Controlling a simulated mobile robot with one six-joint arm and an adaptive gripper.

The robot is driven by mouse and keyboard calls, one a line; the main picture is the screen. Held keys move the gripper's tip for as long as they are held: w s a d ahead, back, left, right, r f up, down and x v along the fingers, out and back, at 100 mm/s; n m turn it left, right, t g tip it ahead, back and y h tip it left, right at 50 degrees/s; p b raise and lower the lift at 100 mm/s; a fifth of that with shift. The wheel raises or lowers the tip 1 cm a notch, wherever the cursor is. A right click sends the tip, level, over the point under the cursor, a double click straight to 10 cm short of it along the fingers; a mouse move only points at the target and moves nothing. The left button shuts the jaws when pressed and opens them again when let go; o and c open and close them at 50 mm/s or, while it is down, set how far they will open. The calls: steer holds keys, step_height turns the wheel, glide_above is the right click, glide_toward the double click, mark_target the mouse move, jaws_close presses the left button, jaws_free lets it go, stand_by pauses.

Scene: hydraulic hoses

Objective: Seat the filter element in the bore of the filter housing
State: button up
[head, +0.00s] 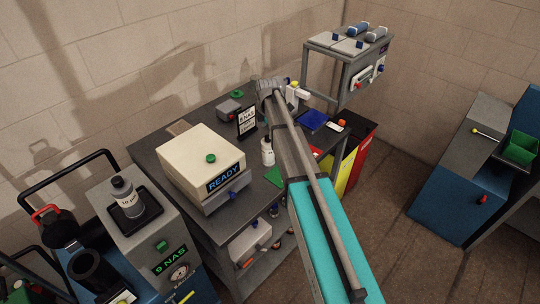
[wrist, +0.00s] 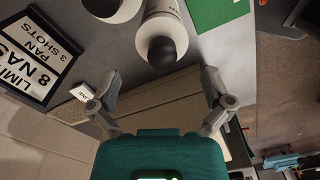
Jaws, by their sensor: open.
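An open-topped dark cylinder (head: 88,266) on the blue unit at the lower left looks like the filter housing; its bore faces up, and I cannot tell whether anything is inside. I cannot clearly pick out the filter element in either view. My gripper (wrist: 160,103) is open in the wrist view, with its two fingers spread and nothing between them. It is above the bench, far from the dark cylinder. In the head view my arm reaches over the bench and hides part of it.
A white bottle with a dark cap (wrist: 162,38) stands close to my fingers, beside a limit sign (wrist: 35,55) and a green mat (wrist: 218,12). A cream box (head: 200,160) marked READY fills the bench's left. A blue tray (head: 313,120) lies right of my arm.

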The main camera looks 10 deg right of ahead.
mark_target(268, 144)
steer(key=shift+f+b, duration=0.9)
steer(key=shift+f, duration=0.25)
steer(key=shift+f, duration=0.15)
steer(key=shift+f+b, duration=2.45)
steer(key=shift+b, duration=0.15)
steer(key=c, duration=1)
